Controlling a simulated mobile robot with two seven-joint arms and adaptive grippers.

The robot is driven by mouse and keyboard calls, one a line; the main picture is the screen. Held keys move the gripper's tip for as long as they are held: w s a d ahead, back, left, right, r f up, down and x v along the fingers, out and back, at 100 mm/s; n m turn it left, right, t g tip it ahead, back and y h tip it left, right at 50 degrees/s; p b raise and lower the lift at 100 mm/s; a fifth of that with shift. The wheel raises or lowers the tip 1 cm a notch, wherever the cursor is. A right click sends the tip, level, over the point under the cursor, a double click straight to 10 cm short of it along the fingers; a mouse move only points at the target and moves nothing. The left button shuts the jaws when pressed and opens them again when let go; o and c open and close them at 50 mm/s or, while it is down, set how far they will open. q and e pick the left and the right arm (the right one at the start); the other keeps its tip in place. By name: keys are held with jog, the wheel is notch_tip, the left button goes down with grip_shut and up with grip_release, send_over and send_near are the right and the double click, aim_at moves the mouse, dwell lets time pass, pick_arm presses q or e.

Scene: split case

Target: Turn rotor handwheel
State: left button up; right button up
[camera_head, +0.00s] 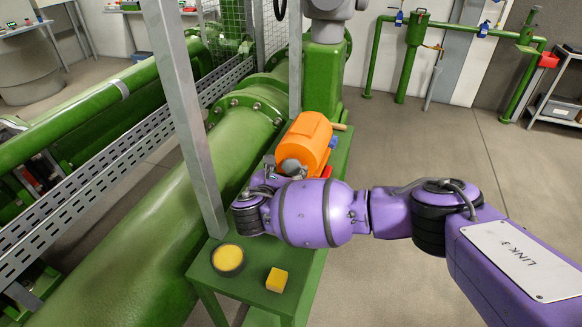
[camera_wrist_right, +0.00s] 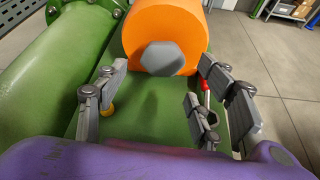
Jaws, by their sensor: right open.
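An orange rounded housing (camera_head: 308,137) lies on a narrow green table beside the large green pipe. It bears a grey knob-like end piece (camera_head: 291,165), which looks six-sided in the right wrist view (camera_wrist_right: 163,58); this may be the rotor handwheel. My right gripper (camera_wrist_right: 161,68) is open, its grey fingers spread to the left and right just in front of the grey piece. No finger visibly touches it. In the head view the purple wrist hides part of the table. My left gripper is not in view.
A round black-and-yellow disc (camera_head: 228,259) and a yellow block (camera_head: 277,280) lie on the near end of the green table (camera_head: 252,292). A grey upright post (camera_head: 183,110) stands left of my wrist. A red-handled item (camera_wrist_right: 205,88) shows between the right fingers. Floor at right is clear.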

aim_at(290, 168)
jog(key=x, duration=0.4)
jog(key=shift+f+b, duration=0.25)
jog(key=shift+b, duration=0.1)
jog(key=shift+w+d+f, duration=0.1)
jog(key=shift+w, duration=0.45)
jog(key=shift+d, duration=0.1)
jog(key=c, duration=1.1)
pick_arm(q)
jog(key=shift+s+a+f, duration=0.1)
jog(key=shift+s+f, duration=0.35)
